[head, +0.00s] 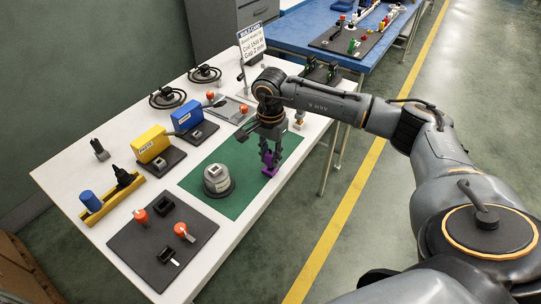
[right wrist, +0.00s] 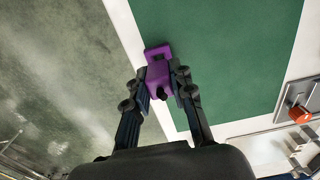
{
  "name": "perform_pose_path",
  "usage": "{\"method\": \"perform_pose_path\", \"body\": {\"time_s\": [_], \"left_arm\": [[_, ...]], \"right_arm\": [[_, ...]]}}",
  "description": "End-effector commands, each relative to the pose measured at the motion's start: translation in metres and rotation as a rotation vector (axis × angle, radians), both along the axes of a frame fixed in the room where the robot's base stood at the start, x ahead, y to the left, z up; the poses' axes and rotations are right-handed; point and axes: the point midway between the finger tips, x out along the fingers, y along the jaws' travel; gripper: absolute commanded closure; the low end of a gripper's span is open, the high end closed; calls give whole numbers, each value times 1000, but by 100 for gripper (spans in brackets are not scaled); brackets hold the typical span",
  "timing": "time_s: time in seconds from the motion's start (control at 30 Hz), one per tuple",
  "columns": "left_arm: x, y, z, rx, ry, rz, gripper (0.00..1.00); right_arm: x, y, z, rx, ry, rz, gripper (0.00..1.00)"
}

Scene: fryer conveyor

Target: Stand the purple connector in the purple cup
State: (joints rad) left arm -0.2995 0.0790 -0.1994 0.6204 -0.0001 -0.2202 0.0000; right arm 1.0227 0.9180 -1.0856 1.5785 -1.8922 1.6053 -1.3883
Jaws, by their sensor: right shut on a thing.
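My right gripper (head: 269,165) is over the right edge of the green mat, fingers pointing down. It is shut on the purple connector (head: 271,171). In the right wrist view the connector (right wrist: 158,70) sits between the two fingertips (right wrist: 160,88), and its squared end sticks out past them. A small dark part shows on the connector near the fingertips. I cannot make out a separate purple cup in either view. I cannot tell whether the connector touches the mat. My left gripper is not in view.
The green mat (head: 234,157) carries a grey round fixture (head: 217,181) left of the gripper. A black board (head: 185,250) with orange knobs lies at the front. Yellow (head: 151,144) and blue (head: 187,116) boxes stand farther left. The white table's edge is close on the right.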

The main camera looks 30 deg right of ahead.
Motion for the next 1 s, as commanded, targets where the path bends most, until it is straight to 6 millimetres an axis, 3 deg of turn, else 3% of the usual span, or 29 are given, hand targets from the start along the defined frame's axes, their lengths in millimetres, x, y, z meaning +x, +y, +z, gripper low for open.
{"method": "perform_pose_path", "body": {"time_s": [1.0], "left_arm": [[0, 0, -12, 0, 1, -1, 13]], "right_arm": [[0, 0, -13, 0, 0, 0, 100]]}}
